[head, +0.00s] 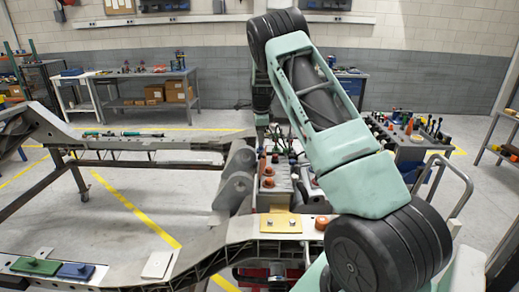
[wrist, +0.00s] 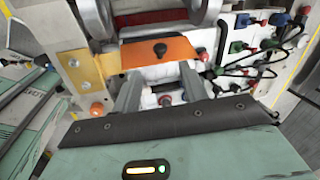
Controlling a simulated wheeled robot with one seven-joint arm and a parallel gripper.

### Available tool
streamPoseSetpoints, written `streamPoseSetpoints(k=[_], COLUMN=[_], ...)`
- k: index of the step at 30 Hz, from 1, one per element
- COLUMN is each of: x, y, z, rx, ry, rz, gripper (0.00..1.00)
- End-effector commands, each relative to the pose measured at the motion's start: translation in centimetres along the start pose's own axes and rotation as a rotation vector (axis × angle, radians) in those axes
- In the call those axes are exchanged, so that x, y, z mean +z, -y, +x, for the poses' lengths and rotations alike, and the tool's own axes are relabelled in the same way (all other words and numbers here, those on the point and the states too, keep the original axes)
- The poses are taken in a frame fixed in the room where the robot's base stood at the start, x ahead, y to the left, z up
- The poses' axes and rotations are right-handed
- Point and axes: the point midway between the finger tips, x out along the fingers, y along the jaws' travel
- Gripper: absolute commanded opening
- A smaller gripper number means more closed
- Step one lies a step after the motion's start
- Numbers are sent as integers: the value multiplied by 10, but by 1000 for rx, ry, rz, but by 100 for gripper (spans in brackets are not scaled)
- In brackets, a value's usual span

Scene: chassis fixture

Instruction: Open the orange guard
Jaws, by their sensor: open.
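I cannot tell whether a finger touches the guard. In the head view my arm hides the gripper, and I cannot make out the guard.
A yellow plate (wrist: 80,71) and an orange round knob (wrist: 97,109) lie left of the guard. Coloured connectors and black cables (wrist: 245,65) crowd the right. The grey chassis frame (head: 240,231) spans the head view. A workbench (head: 155,86) stands behind, with open floor between.

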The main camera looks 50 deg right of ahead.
Motion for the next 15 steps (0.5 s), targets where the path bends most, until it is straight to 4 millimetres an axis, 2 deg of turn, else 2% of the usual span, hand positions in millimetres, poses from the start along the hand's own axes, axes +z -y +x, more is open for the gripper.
streamPoseSetpoints(k=[9,15], x=[0,0], y=[0,0], z=[61,84], rx=[3,1], ry=[1,1], rz=[0,-1], gripper=[43,43])
